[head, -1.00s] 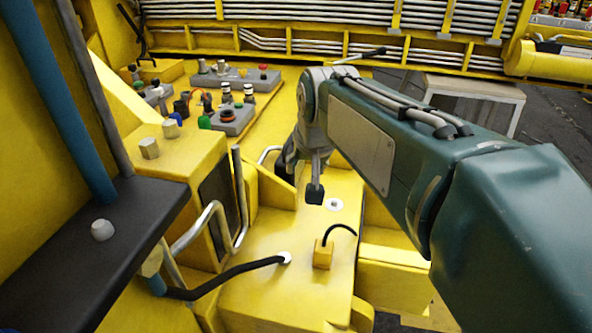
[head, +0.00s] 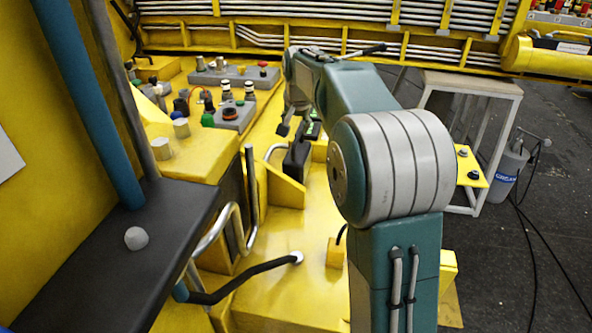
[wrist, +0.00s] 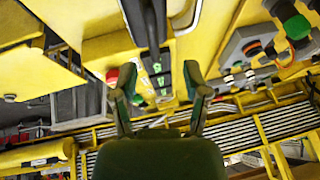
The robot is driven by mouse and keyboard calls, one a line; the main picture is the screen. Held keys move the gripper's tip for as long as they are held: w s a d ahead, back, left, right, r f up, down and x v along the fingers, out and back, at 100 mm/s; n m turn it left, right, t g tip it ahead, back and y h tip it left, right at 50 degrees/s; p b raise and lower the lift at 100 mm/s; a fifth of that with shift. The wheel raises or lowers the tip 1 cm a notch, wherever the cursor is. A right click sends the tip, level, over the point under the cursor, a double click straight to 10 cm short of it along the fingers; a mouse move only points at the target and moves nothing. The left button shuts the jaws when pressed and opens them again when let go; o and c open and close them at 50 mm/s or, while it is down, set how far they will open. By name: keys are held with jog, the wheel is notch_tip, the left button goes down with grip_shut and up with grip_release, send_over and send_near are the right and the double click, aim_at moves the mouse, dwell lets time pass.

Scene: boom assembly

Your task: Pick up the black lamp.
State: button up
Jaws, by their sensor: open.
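My gripper (head: 295,128) is open and empty over the yellow deck, beside a black panel with green marks (head: 311,131). In the wrist view its two fingers (wrist: 160,95) are spread apart, with the black panel (wrist: 160,75) beyond and between them. A dark upright block (wrist: 150,22) shows above that panel. I cannot tell for sure which thing is the black lamp. Two small black-topped posts with white bands, one (head: 225,88) left and one (head: 249,90) right, stand on the deck left of my gripper, apart from it.
A grey box with a round black fitting (head: 229,113) and a grey control strip (head: 234,76) lie left of my gripper. Metal handrails (head: 252,188) stand nearer. A ribbed yellow frame (head: 330,42) runs behind. A table (head: 470,84) stands at right.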

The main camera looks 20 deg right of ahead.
aim_at(298, 136)
jog(key=x, duration=0.2)
jog(key=d+x, duration=0.1)
jog(key=x, duration=0.5)
jog(key=shift+w+d+r, duration=0.1)
jog(key=shift+w+d, duration=0.05)
jog(key=shift+a, duration=0.25)
jog(key=shift+c, duration=0.6)
jog(key=shift+d, duration=0.1)
jog(key=c, duration=0.6)
jog(key=shift+d, duration=0.25)
grip_shut()
